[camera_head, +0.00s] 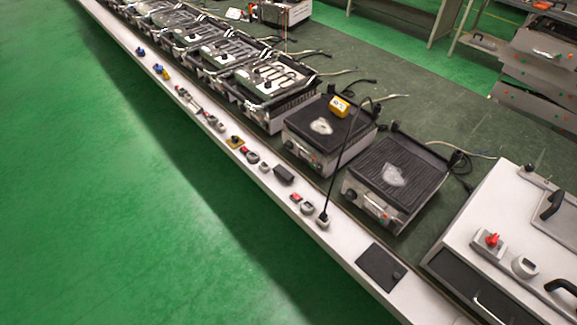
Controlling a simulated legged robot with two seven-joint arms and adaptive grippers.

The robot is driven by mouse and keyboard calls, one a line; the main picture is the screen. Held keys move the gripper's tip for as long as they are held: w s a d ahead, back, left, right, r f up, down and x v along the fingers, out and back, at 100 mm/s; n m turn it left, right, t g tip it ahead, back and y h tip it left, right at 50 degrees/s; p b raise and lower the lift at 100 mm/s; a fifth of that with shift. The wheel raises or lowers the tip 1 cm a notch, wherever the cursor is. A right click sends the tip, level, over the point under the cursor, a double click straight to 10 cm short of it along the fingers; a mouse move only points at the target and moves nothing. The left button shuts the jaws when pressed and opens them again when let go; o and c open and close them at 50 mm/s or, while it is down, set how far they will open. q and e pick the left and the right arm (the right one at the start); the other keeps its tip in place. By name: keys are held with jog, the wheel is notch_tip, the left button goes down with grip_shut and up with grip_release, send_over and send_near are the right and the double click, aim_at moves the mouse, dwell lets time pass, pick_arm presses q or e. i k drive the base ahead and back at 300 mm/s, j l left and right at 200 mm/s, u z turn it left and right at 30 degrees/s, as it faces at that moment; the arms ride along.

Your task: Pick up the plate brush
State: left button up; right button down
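I cannot make out for sure which item is the plate brush. A small yellow block (340,106) with a pale marking rests on the back of a dark griddle plate and could be it. A dark oblong block (283,174) lies on the pale front ledge and could also be it. Neither shows clear bristles at this size. Neither of my grippers is in the head view.
A pale ledge (335,245) with several knobs and switches runs diagonally along the bench. A ribbed grill (397,172) and several heating-element units (270,78) line the bench. A white machine (515,215) stands at right. The green floor at left is clear.

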aim_at(279, 171)
jog(key=i+j, duration=0.8)
jog(key=j, duration=0.1)
